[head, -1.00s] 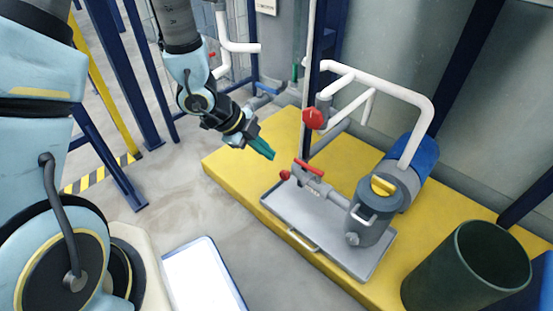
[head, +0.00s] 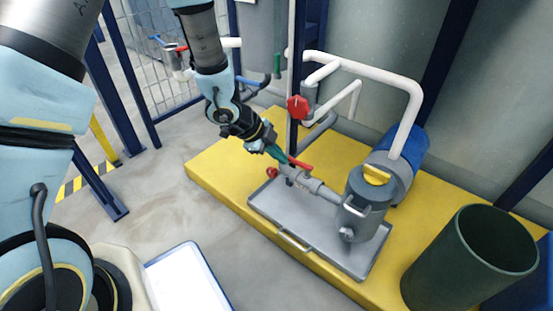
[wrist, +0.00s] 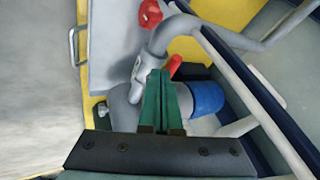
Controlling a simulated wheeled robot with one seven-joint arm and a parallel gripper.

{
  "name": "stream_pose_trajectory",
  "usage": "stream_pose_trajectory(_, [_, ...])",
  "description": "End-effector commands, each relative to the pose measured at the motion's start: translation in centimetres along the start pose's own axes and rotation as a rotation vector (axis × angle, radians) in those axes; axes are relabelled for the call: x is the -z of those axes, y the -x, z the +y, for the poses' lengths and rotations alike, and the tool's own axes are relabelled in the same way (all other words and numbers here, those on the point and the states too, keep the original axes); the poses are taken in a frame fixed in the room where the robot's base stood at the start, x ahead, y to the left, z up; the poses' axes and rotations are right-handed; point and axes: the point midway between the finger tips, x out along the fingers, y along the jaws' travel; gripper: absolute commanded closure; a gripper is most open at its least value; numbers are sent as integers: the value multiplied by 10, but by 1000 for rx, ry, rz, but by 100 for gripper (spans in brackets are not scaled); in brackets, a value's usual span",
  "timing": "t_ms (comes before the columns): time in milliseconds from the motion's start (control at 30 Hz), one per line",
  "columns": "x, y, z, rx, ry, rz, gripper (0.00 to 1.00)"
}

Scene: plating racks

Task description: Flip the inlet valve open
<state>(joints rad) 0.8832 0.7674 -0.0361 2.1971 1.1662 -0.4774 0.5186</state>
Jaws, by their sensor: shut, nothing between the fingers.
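The inlet valve appears to be the one with a red lever (head: 301,164), on the grey pipe that runs to the grey pump pot (head: 362,212). The red lever also shows in the wrist view (wrist: 174,65), just right of my fingertips. My gripper (head: 282,158) has green fingers, shut and empty, pointing down at the left end of the lever. In the wrist view my gripper (wrist: 157,75) covers part of the valve and pipe. I cannot tell whether the fingers touch the lever.
A red round handle (head: 297,106) sits on the upright pipe behind the lever. A small red knob (head: 272,172) is at the pipe's left end. A grey tray (head: 300,229) lies under the pump on a yellow platform (head: 222,172). A dark green bin (head: 425,270) stands at right.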

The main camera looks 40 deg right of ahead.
Motion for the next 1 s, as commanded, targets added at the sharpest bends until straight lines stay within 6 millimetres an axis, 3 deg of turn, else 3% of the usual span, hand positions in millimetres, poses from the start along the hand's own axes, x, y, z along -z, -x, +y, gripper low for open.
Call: stream_pose_trajectory(1000, [-5, -10, -22, 7, 2, -2, 100])
